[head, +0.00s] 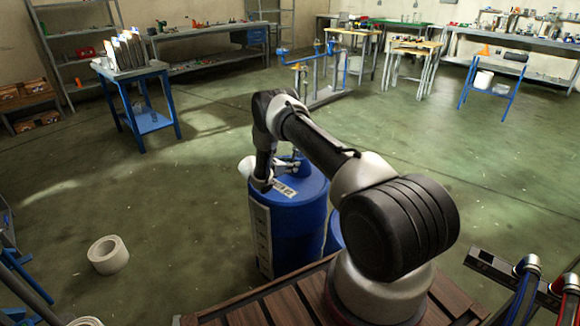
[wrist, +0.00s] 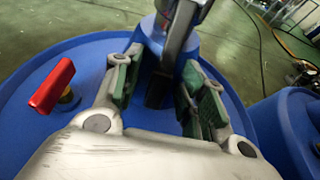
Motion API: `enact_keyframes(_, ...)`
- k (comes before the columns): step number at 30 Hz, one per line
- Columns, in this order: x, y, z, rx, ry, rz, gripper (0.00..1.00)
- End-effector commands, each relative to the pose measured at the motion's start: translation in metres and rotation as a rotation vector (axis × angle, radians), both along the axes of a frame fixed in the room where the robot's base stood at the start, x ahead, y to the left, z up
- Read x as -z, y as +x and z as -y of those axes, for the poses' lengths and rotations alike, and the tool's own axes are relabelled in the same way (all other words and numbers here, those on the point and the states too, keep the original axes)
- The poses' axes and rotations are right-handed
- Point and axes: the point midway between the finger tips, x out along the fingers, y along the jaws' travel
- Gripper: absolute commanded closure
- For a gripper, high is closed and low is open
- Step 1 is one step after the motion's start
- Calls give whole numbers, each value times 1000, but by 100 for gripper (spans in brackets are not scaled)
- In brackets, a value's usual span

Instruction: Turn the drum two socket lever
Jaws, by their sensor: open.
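A blue drum (head: 305,225) stands below my arm, with a white label on its side. Its top (wrist: 40,105) fills much of the wrist view. My gripper (wrist: 163,92) is over this top, its green-padded fingers open and spread. A grey upright metal part (wrist: 183,35), dark lower down, stands between or just beyond the fingers; I cannot tell whether it is the socket lever or touches the pads. A red lever (wrist: 52,86) on a brass fitting sits left of the fingers, apart from them. In the head view my arm hides much of the drum top.
Another blue drum (wrist: 290,125) stands close by on the right in the wrist view. A wooden slatted deck (head: 270,305) is in front. A white roll (head: 108,255) lies on the floor at left. A blue cart (head: 150,120) stands further back. The green floor between is mostly clear.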

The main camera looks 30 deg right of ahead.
Motion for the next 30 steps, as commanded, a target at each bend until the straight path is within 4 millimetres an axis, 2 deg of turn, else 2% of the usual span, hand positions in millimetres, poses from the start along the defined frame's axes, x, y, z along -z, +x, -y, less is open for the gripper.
enact_keyframes(8,1,1,1,0,0,0,61)
enact_keyframes(12,1,1,1,0,0,1,86)
enact_keyframes(15,0,1,1,0,0,1,100)
enact_keyframes(30,-4,-1,-3,0,73,-23,100)
